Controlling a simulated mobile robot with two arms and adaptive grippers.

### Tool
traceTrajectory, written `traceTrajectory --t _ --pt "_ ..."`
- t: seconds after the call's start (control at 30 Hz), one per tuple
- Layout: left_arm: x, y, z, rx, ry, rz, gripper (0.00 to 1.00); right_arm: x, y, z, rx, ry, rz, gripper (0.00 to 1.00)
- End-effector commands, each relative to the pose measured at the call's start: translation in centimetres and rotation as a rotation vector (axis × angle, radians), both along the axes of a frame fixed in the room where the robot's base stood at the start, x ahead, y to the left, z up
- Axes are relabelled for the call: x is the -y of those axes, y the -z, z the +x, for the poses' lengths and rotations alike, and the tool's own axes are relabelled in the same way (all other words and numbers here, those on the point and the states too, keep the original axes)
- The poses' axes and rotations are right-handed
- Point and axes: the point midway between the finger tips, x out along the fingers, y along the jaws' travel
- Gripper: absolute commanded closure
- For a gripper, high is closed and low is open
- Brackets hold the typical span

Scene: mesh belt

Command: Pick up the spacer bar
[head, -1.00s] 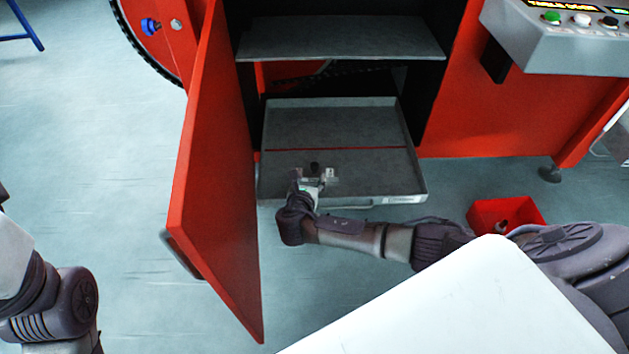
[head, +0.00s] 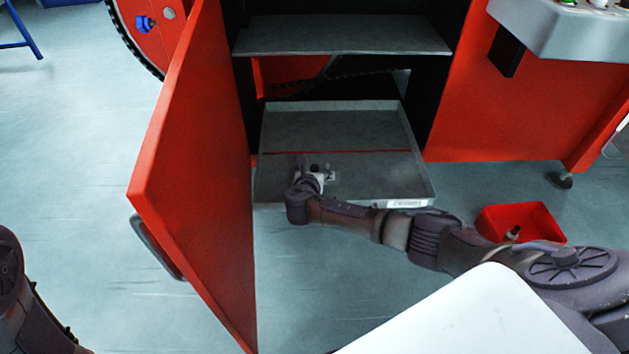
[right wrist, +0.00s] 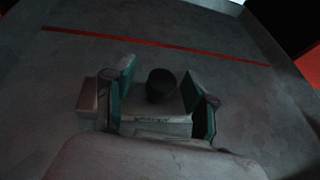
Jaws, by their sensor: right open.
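A short dark round-topped piece (right wrist: 161,85) stands out between the fingers of my right gripper in the right wrist view. It may be the spacer bar, but I cannot tell for sure. In the head view it is a small dark spot (head: 315,167). My right gripper (head: 318,176) is low over the front left part of the grey tray (head: 400,180). In the right wrist view its green-padded fingers (right wrist: 158,88) are apart, one on each side of the dark piece. Contact is not visible. My left gripper is out of view.
A thin red line (head: 340,152) crosses the tray behind the gripper. A grey shelf (head: 340,36) hangs above the tray's back. The open red door (head: 195,170) stands at the left. A red bin (head: 522,222) sits on the floor at the right.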

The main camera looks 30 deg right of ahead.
Motion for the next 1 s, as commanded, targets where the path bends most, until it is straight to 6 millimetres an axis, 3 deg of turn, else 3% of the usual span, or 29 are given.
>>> traceTrajectory --t 0.13,0.47,0.83,1.0 --pt "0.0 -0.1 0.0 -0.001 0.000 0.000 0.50 0.0 -0.1 0.0 0.000 0.000 0.000 0.46" --pt "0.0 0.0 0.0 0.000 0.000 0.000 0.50 0.0 0.0 -0.1 -0.002 0.001 0.000 1.00" --pt "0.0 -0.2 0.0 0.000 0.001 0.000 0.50 0.0 -0.2 0.0 0.000 0.000 0.000 1.00" --pt "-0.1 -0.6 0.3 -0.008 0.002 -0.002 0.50 0.0 -1.2 0.0 0.001 0.000 -0.001 1.00"
